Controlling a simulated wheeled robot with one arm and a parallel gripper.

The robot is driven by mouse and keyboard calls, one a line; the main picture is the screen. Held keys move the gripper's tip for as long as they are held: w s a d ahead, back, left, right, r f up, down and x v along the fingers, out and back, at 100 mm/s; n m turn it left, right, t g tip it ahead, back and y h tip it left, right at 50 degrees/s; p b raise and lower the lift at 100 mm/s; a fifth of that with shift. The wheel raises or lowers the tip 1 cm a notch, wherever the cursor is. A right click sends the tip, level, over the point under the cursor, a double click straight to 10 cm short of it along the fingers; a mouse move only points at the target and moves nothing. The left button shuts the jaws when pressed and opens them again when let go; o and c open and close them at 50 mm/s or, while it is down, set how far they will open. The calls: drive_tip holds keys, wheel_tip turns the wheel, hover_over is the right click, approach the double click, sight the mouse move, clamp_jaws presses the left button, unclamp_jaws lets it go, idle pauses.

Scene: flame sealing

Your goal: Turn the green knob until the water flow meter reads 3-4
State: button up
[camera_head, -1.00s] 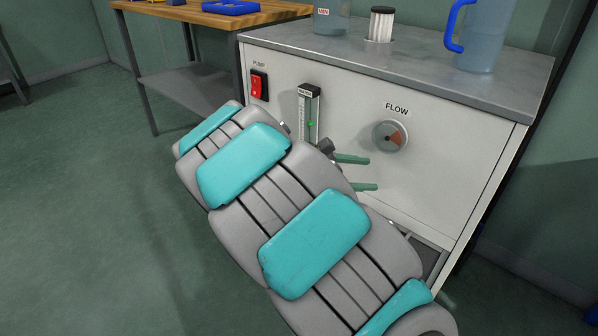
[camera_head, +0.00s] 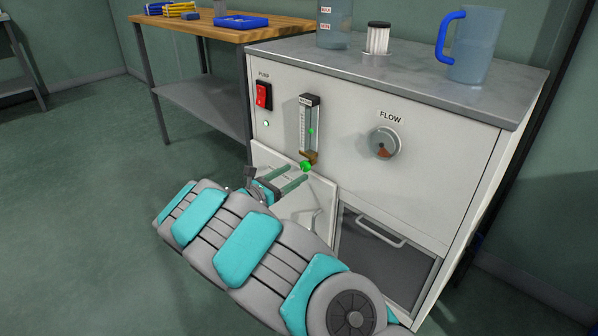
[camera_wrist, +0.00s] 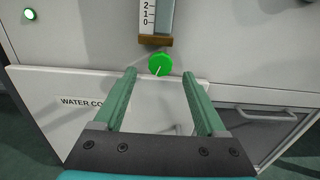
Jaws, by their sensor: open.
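The green knob (camera_head: 306,166) sits at the foot of the water flow meter (camera_head: 310,115) on the white cabinet front. In the wrist view the knob (camera_wrist: 159,64) has a thin pale line on its face. The meter's lower end (camera_wrist: 157,18) shows the marks 2, 1 and 0 above a brown base. A green float shows about mid-tube in the head view, its reading too small to tell. My gripper (camera_wrist: 159,75) is open, one finger on either side below the knob. The fingers hold nothing; contact with the knob cannot be told.
A red pump switch (camera_head: 263,95) and a FLOW dial (camera_head: 384,142) flank the meter. A white panel (camera_head: 322,200), partly labelled in the wrist view, stands below the knob. A drawer with a handle (camera_head: 382,236) is to its right. A blue-handled jug (camera_head: 474,48) stands on top.

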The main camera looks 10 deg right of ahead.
sight(304, 168)
drive_tip(key=shift+x, duration=1.65)
clamp_jaws()
